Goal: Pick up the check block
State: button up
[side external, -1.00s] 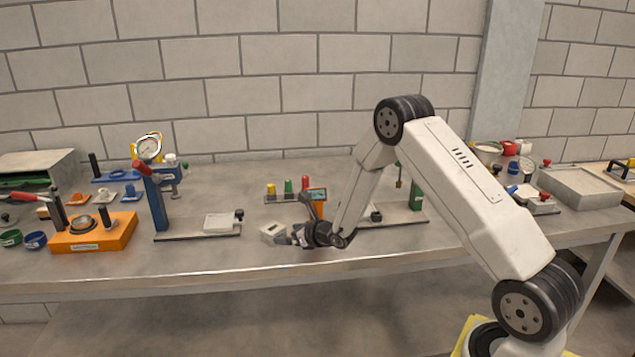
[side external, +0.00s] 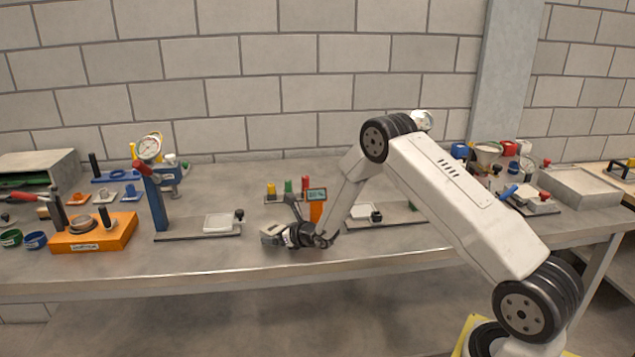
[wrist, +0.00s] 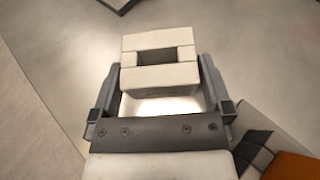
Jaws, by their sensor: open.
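The check block is likely the pale block (wrist: 158,77) with a dark rectangular recess in its top, in the middle of the wrist view. My gripper (wrist: 160,83) is open, with one finger on each side of the block. I cannot tell whether either finger touches it. In the side view my gripper (side external: 280,237) is low over the bench at the block, which is mostly hidden behind the fingers.
The grey bench (side external: 210,260) is clear in front of my gripper. An orange device with a small screen (side external: 316,196) stands close behind it.

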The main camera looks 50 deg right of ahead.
jog(key=shift+w+f, duration=0.15)
jog(key=shift+w, duration=0.2)
dwell(0.3)
jog(key=c, duration=1.3)
jog(key=shift+r, duration=0.2)
jog(key=shift+r, duration=0.7)
jog(key=shift+s+a+r, duration=0.45)
jog(key=shift+s+r, duration=1.45)
jog(key=shift+s, duration=0.4)
jog(key=shift+s+a+r, duration=0.5)
jog(key=shift+s+r, duration=1.35)
jog(key=shift+s, duration=0.4)
jog(key=shift+s+a+r, duration=0.45)
jog(key=shift+s+r, duration=1.45)
jog(key=shift+s, duration=0.4)
